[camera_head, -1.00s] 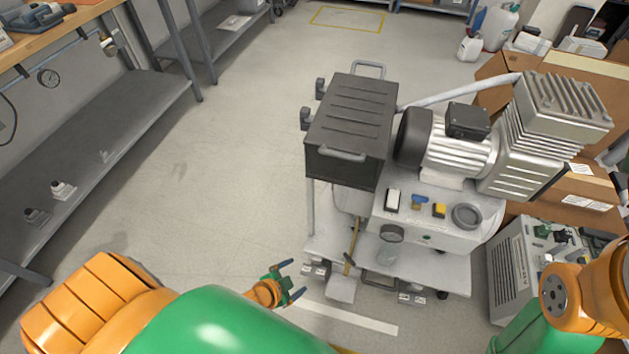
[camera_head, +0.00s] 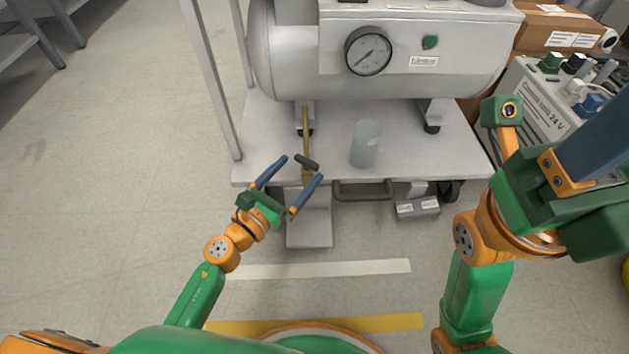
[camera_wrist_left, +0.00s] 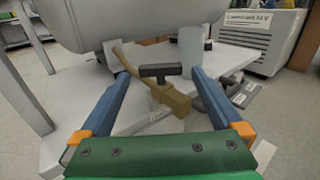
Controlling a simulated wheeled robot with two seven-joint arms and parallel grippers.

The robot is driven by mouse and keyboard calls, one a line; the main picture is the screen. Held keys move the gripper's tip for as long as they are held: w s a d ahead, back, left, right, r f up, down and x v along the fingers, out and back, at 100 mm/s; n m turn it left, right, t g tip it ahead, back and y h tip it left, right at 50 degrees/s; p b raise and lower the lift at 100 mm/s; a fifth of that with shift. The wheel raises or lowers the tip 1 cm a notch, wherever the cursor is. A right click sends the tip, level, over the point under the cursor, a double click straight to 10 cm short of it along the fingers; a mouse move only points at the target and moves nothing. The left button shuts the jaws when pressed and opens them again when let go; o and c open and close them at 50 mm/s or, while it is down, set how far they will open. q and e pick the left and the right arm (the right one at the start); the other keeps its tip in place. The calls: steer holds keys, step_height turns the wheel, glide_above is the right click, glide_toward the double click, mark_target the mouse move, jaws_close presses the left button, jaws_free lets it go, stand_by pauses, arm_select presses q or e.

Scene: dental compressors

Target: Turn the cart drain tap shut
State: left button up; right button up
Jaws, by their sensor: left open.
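The drain tap shows below the cart's tank, a brass pipe and body with a dark T-shaped handle (camera_head: 306,161). In the left wrist view the handle (camera_wrist_left: 160,71) lies crosswise above the brass body (camera_wrist_left: 172,98). My left gripper (camera_head: 302,168) is open, its two blue fingers pointing at the tap, one on each side of the handle in the picture. A gap shows between each finger and the handle in the wrist view (camera_wrist_left: 160,85); contact is not visible. My right gripper (camera_head: 600,140) is partly in view at the right edge, its fingertips cut off.
The silver tank (camera_head: 290,60) with a pressure gauge (camera_head: 368,51) is above the tap. A translucent cup (camera_head: 365,143) stands on the cart's lower shelf (camera_head: 265,150), right of the tap. A grey pedal (camera_head: 310,222) juts out below. A labelled control box (camera_head: 540,95) stands right.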

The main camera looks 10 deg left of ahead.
mark_target(308, 160)
arm_select(q)
steer(key=x, duration=0.7)
steer(key=shift+r, duration=0.1)
steer(key=c, duration=1.3)
